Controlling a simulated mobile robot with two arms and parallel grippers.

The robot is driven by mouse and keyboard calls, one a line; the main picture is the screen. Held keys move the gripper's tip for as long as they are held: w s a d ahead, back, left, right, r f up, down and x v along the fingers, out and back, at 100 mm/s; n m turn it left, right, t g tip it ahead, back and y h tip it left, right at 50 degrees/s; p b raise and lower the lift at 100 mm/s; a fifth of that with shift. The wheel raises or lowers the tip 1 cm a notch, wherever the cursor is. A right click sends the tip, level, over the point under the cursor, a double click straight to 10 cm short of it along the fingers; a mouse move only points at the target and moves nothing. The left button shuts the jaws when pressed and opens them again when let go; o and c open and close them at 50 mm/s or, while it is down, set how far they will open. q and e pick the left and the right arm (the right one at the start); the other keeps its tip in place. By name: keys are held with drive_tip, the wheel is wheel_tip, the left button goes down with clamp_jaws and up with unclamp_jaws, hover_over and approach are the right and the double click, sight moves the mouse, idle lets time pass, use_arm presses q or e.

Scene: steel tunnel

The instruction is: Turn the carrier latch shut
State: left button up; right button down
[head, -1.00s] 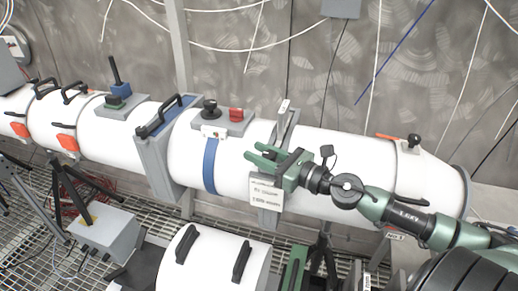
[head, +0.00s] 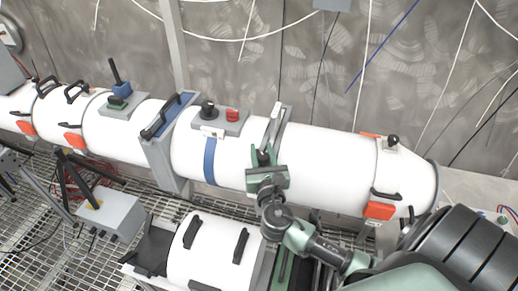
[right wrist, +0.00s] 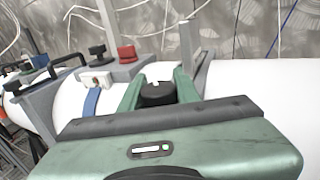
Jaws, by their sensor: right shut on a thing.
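My right gripper (head: 264,160) reaches up over the front of the white tube (head: 325,160), by the grey upright bracket (head: 276,125). In the right wrist view its two green fingers (right wrist: 157,88) are shut on a short, round dark knob (right wrist: 157,95), one finger on each side. This knob seems to be the carrier latch; the gripper hides its lower part, and I cannot tell its turn angle. In the head view only a dark bit of it shows between the fingers. My left gripper is not clearly visible.
A grey box with a black knob (head: 208,108) and a red button (head: 232,115) sits on the tube to the left. A blue band (head: 210,160) circles the tube. An orange latch (head: 380,210) is at right.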

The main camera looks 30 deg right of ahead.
drive_tip(key=m+g+h, duration=0.1)
drive_tip(key=h, duration=0.1)
drive_tip(key=m+g+h, duration=0.1)
drive_tip(key=m, duration=0.1)
drive_tip(key=m+g+h, duration=0.1)
drive_tip(key=g+h, duration=0.1)
drive_tip(key=shift+s+d+r+h, duration=0.1)
drive_tip(key=shift+s+d+h, duration=0.2)
drive_tip(key=shift+d, duration=0.1)
drive_tip(key=shift+s+d+m+g+h, duration=0.15)
drive_tip(key=shift+m+g+h, duration=0.5)
drive_tip(key=shift+m+g, duration=0.3)
drive_tip(key=shift+s+d+m+g+h, duration=0.15)
drive_tip(key=shift+m+g+h, duration=0.55)
drive_tip(key=shift+g, duration=0.35)
drive_tip(key=shift+r+m+g, duration=0.1)
drive_tip(key=shift+m+g, duration=0.15)
drive_tip(key=shift+g, duration=0.05)
drive_tip(key=c, duration=1)
unclamp_jaws()
drive_tip(key=shift+c, duration=0.2)
drive_tip(key=shift+s, duration=0.1)
